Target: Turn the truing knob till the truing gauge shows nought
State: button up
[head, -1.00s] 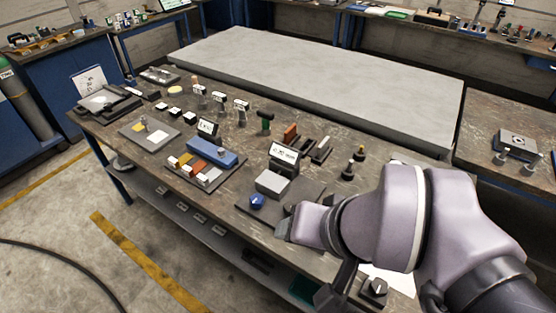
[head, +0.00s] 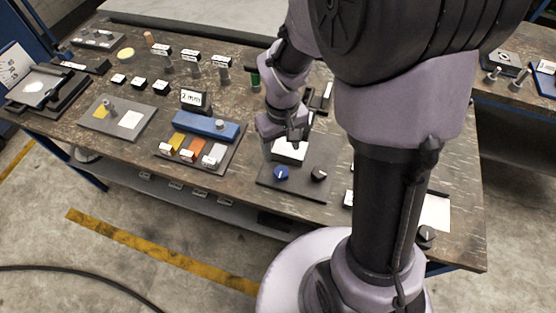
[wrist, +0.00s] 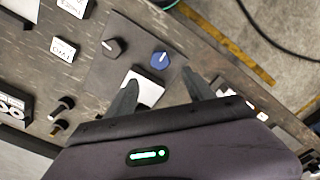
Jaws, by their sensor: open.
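A dark plate (head: 302,190) near the bench's front edge bears a blue knob (head: 281,173) and a black knob (head: 319,174), each with a white pointer mark. I cannot tell by label which is the truing knob. A block with a white face (head: 288,151), seemingly the gauge, stands behind them, partly hidden by my gripper (head: 294,139); its reading cannot be read. In the wrist view my gripper (wrist: 160,77) is open and empty. The blue knob (wrist: 160,60) shows just beyond the gap between the fingertips, the black knob (wrist: 113,46) to its left.
Left of the plate is a tray with coloured blocks and a blue bar (head: 205,125), with a "2 mm" sign (head: 193,99) behind. Another black knob (head: 426,237) is at the right, by a white sheet (head: 435,212). Small labelled posts stand farther back.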

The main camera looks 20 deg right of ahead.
aim_at(281, 171)
notch_tip(281, 171, down, 11)
jog(key=b, duration=0.3)
jog(key=shift+b, duration=0.35)
grip_shut()
jog(key=shift+m, duration=0.3)
